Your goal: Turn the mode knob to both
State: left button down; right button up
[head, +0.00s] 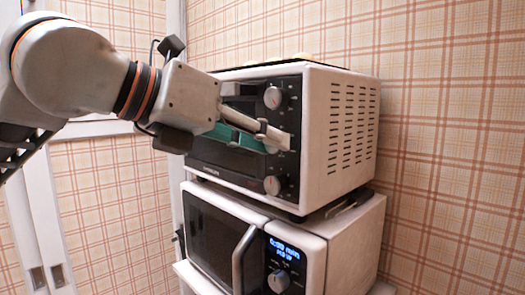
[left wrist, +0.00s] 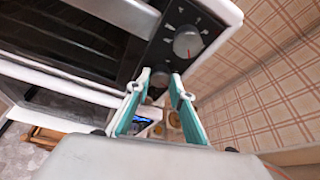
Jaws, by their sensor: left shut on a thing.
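A toaster oven (head: 312,150) with a black control panel stands on top of a microwave. Its upper knob (head: 272,97) and lower knob (head: 272,186) show in the head view. My left gripper (head: 279,142) reaches across the oven front between these two knobs. In the left wrist view its fingers (left wrist: 160,77) are on either side of a middle knob (left wrist: 159,79), shut on it. The fingers hide this knob in the head view. The upper knob, with marks around it, also shows in the left wrist view (left wrist: 187,42). My right gripper is out of view.
The microwave (head: 313,258) below has a lit blue display (head: 285,248), a round knob (head: 278,281) and an upright door handle (head: 243,257). A plaid wall (head: 450,130) stands close on the right. A white cabinet edge is at the left.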

pick_arm(q)
jog(key=m+t+y+b, duration=0.1)
jog(key=m+b, duration=0.1)
jog(key=m, duration=0.1)
jog(key=m+t+y+b, duration=0.1)
jog(key=m+t+b, duration=0.1)
jog(key=m, duration=0.1)
jog(key=m+t+y+b, duration=0.2)
jog(key=m, duration=0.1)
jog(key=shift+s+d+f+m+b, duration=0.2)
jog(key=shift+d+f+m+b, duration=0.1)
jog(key=shift+f+m+b, duration=0.1)
dwell(0.4)
jog(key=shift+r+t, duration=0.1)
jog(key=shift+t, duration=0.2)
jog(key=c, duration=1.8)
grip_release()
jog(key=shift+r, duration=0.1)
